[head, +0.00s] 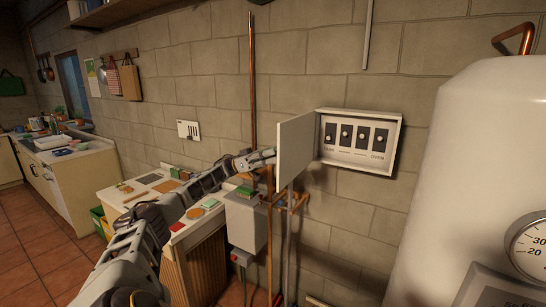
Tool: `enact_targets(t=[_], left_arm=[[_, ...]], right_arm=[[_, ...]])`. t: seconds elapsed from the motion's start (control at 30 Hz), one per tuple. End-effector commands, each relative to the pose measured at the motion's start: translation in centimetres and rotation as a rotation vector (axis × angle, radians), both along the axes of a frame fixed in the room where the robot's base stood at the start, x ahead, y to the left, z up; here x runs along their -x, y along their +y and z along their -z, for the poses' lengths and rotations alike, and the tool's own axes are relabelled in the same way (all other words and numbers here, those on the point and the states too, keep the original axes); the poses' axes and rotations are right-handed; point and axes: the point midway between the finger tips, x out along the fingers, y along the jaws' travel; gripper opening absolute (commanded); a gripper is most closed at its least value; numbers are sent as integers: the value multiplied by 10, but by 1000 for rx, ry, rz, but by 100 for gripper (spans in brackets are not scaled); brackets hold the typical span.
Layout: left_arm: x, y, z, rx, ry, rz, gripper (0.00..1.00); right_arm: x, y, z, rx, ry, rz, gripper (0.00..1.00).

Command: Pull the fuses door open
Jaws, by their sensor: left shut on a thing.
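The fuse box (393,165) is mounted on the stone block wall, right of centre. Its pale door (296,146) is hinged on the left side and stands swung out from the box. Several dark switches (362,136) with labels show inside. My left gripper (268,157) is at the door's free left edge and is shut on the door. The exact contact at the fingertips is small and partly hidden by the door. My right gripper is not in view.
A white boiler tank (455,150) with a gauge (528,246) fills the right side. Copper pipes (252,70) and a grey box (246,220) are below and beside the door. A worktable (130,195) with small items stands on the left.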

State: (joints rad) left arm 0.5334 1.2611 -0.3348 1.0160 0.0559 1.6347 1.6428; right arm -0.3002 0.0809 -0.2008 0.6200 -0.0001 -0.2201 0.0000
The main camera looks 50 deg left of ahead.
Motion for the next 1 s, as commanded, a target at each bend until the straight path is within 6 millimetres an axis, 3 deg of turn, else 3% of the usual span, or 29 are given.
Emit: enact_targets(t=[0.2,0.23,0.4,1.0], left_arm=[[0,0,-3,2,-4,-2,0],[0,0,-3,2,-4,-2,26],[0,0,-2,0,-3,0,46],[2,7,2,0,-2,-1,46]], right_arm=[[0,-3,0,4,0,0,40],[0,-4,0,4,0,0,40],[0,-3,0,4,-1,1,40],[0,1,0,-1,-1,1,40]])
